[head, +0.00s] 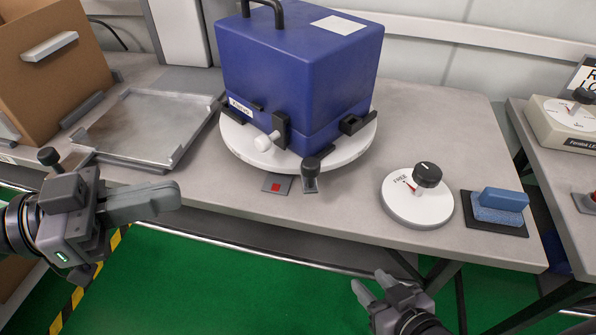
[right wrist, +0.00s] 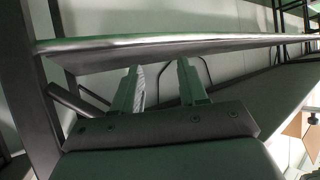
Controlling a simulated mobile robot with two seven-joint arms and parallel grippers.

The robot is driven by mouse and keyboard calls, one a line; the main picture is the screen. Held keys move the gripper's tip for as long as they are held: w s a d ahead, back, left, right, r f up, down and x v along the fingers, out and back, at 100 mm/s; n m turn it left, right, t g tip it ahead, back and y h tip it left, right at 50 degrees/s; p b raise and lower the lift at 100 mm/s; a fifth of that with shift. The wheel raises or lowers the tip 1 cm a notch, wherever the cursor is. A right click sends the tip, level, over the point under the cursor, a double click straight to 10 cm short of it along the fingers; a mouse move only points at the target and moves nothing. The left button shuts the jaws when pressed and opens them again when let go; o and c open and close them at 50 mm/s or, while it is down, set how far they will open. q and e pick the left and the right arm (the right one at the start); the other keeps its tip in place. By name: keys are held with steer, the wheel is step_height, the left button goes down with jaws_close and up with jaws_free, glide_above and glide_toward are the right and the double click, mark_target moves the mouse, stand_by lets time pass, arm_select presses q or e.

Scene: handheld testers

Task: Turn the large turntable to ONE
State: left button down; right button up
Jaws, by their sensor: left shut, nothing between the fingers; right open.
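The large turntable (head: 340,150) is a white disc near the middle of the grey bench in the head view. A blue box-shaped device (head: 290,75) with a black top handle stands on it, held by black brackets. A black-knobbed post (head: 311,172) and a small plate with a red square (head: 277,184) are at the disc's front edge. My left gripper (head: 165,200) is shut and empty, left of the turntable near the bench's front edge. My right gripper (head: 372,284) is open and empty, in front of the bench; in the right wrist view (right wrist: 159,78) its fingers point toward the bench edge.
A smaller white dial (head: 405,212) with a black knob and a red pointer at "FREE" sits to the right. Beside it is a blue block on a dark pad (head: 497,209). A metal tray (head: 140,125) and brown box (head: 50,70) are at left. Another bench stands at right.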

arm_select(q)
steer(key=p+x, duration=0.4)
steer(key=x, duration=0.9)
steer(key=shift+s+d, duration=0.1)
steer(key=shift+d, duration=0.5)
arm_select(e)
steer(key=s+d, duration=0.1)
steer(key=d+f, duration=0.1)
steer(key=d, duration=0.1)
steer(key=shift+s+d+f+m+g+h, duration=0.1)
steer(key=shift+s+f+m+g+h, duration=0.05)
steer(key=shift+s+m+g+h, duration=0.25)
arm_select(q)
steer(key=shift+d, duration=0.2)
arm_select(e)
steer(key=shift+w+a, duration=0.15)
steer(key=shift+a, duration=0.05)
